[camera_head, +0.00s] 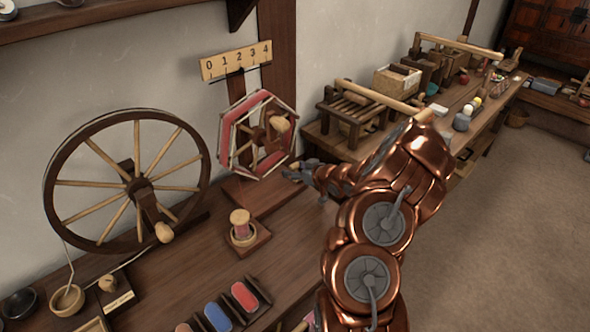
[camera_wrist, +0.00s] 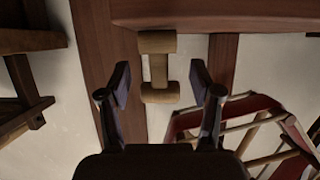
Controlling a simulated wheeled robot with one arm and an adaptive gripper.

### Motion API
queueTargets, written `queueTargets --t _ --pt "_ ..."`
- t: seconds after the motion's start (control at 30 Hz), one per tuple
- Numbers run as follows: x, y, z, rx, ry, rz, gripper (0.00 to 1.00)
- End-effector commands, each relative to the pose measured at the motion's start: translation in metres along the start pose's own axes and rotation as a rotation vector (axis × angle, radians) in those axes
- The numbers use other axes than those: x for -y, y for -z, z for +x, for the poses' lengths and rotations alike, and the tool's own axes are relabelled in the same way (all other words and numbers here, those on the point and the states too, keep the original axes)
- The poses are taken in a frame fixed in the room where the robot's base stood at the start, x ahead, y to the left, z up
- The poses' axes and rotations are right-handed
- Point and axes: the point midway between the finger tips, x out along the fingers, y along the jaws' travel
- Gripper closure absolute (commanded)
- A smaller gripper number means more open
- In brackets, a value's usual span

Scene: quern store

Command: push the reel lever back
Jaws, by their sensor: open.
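The hexagonal reel (camera_head: 255,135), wound with red yarn, stands against the wall in the head view, with a rounded wooden knob (camera_head: 280,124) on its right side. Part of the reel (camera_wrist: 285,112) also shows at the lower right in the wrist view. My gripper (camera_head: 293,172) is just right of and below the reel in the picture. In the wrist view my gripper (camera_wrist: 160,82) is open, a finger on either side of a pale, spool-shaped wooden piece (camera_wrist: 158,68). I cannot tell whether this piece is the lever, or whether the fingers touch it.
A numbered board (camera_head: 236,61) hangs above the reel. A large spinning wheel (camera_head: 135,185) stands left. A cluttered side table (camera_head: 470,95) is behind my arm. Floor on the right is clear.

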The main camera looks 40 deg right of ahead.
Motion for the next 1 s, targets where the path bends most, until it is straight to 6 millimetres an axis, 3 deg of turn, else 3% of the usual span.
queueTargets --t 0.33,0.9,1.0 --pt "-0.0001 0.0000 0.0019 0.000 0.000 0.000 0.37" --pt "-0.0002 -0.0002 0.0017 0.001 -0.001 0.000 0.96" --pt "-0.0003 0.0003 0.0016 0.003 -0.001 -0.001 0.97"
